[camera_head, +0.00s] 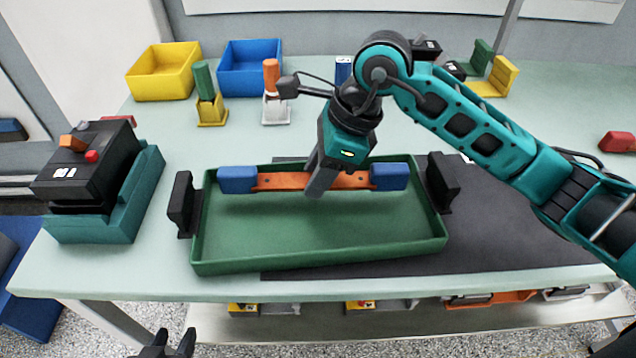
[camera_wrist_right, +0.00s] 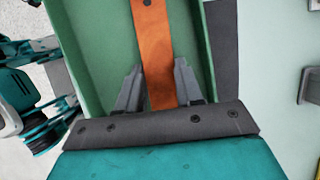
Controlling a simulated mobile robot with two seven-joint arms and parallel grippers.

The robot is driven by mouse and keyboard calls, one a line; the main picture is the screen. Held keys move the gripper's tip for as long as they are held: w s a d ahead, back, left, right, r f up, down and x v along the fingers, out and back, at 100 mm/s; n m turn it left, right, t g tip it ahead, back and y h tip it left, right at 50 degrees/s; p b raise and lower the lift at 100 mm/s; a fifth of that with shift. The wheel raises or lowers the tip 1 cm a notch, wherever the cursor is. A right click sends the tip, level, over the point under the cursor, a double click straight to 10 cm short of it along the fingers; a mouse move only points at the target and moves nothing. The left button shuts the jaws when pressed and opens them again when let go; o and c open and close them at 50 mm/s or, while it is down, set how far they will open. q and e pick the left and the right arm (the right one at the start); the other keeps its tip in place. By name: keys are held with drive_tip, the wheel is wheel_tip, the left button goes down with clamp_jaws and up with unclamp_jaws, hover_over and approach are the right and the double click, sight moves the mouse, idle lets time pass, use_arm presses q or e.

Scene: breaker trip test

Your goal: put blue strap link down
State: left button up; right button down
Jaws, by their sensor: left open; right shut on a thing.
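The blue strap link is an orange strap (camera_head: 275,181) with a blue block at each end, the left one (camera_head: 237,180) and the right one (camera_head: 389,177). It lies lengthwise near the far wall of the green tray (camera_head: 320,260); I cannot tell whether it touches the tray. My right gripper (camera_head: 318,188) points down and is shut on the strap near its middle. In the right wrist view the orange strap (camera_wrist_right: 153,55) passes between the two grey fingers (camera_wrist_right: 158,88). My left gripper (camera_head: 168,346) is open and empty at the bottom edge, below the table front.
The tray has black handles at left (camera_head: 181,203) and right (camera_head: 440,183) and stands partly on a dark mat (camera_head: 500,240). A black device in a teal holder (camera_head: 120,205) stands at left. Yellow (camera_head: 163,72) and blue bins (camera_head: 250,68) stand behind. The tray floor is empty.

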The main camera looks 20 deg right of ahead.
drive_tip(key=shift+f, duration=1.35)
drive_tip(key=shift+f, duration=0.2)
drive_tip(key=c, duration=0.7)
unclamp_jaws()
drive_tip(key=shift+c, duration=0.2)
drive_tip(key=shift+r, duration=0.1)
drive_tip(key=shift+r, duration=0.2)
drive_tip(key=v, duration=1.2)
drive_tip(key=shift+f+p, duration=0.1)
drive_tip(key=shift+p, duration=0.3)
